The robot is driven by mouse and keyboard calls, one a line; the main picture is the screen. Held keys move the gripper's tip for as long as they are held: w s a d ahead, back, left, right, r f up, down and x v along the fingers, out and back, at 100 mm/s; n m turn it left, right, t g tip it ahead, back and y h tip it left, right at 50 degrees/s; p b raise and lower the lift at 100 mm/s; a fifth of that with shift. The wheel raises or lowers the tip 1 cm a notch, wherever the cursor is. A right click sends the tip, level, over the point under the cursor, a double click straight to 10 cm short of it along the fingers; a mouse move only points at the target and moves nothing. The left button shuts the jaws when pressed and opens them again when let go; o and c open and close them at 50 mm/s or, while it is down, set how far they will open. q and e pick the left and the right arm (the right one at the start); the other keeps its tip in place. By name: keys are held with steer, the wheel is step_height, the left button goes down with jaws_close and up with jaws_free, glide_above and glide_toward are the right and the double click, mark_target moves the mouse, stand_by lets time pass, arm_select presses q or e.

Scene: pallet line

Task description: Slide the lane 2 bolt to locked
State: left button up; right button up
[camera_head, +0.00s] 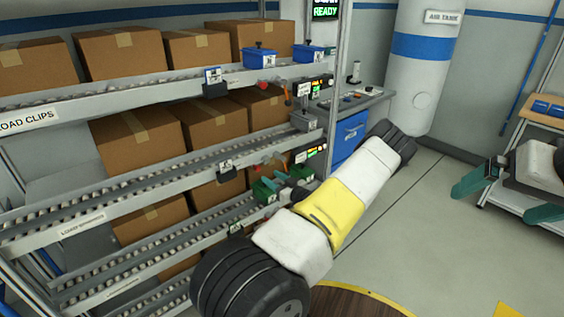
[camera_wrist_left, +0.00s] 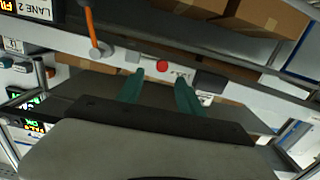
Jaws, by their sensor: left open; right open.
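The red knob of a bolt (camera_wrist_left: 162,66) shows on the pale rail in the left wrist view, beside a small label too small to read. It lies just beyond and between the teal fingertips of my left gripper (camera_wrist_left: 158,80), which is open and empty. I cannot tell whether the fingers touch it. A sign reading LANE 2 (camera_wrist_left: 30,8) is at the upper left. My right gripper (camera_head: 508,196) is open and empty at the far right.
An orange-handled lever (camera_wrist_left: 95,48) hangs left of the knob, and a dark block (camera_wrist_left: 210,82) sits to its right. Cardboard boxes (camera_head: 137,135) fill the roller lanes. Blue bins (camera_head: 260,58) stand on the upper rail. The floor right of the rack is clear.

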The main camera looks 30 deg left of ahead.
mark_target(259, 169)
arm_select(q)
steer(key=x, duration=0.8)
steer(key=shift+s+r, duration=0.1)
steer(key=shift+s, duration=0.1)
steer(key=shift+c, duration=0.2)
jaws_close()
stand_by(1.1)
